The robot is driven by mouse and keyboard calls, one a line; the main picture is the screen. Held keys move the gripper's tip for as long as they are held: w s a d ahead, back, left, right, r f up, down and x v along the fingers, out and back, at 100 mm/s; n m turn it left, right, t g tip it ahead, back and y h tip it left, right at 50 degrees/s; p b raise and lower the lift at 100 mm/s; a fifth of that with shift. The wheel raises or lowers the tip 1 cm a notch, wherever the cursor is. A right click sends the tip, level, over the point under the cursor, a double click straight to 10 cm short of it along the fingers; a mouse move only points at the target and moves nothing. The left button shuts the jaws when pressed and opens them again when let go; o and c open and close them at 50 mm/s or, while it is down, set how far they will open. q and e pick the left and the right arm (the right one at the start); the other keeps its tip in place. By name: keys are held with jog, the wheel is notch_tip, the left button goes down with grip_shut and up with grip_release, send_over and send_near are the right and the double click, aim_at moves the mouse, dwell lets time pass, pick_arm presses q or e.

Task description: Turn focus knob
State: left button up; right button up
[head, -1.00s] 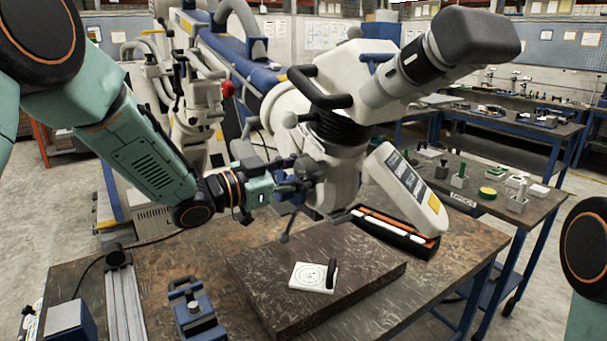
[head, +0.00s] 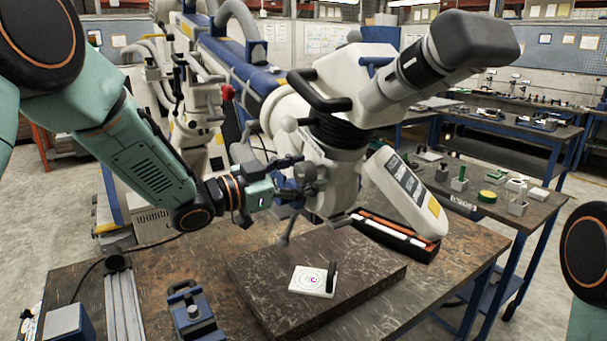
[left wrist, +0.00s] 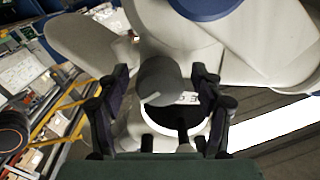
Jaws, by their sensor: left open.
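The grey round focus knob (head: 308,172) is on the side of the white microscope head (head: 338,180). In the left wrist view the knob (left wrist: 160,80) is between the two dark fingers of my left gripper (left wrist: 160,90). The fingers are open, one on each side of it. I cannot tell whether either finger touches it. In the head view my left gripper (head: 290,178) reaches the knob from the left and partly overlaps it. My right gripper is out of view.
A white card with a ring target (head: 308,280) and a small black upright piece lie on the dark board (head: 375,262) below. A blue clamp block (head: 192,312) and a metal rail (head: 124,305) stand at the left of the bench. A slim tray (head: 395,235) lies behind the board.

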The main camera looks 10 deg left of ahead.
pick_arm(q)
jog(key=shift+a, duration=0.1)
jog(key=v, duration=1.2)
dwell(0.4)
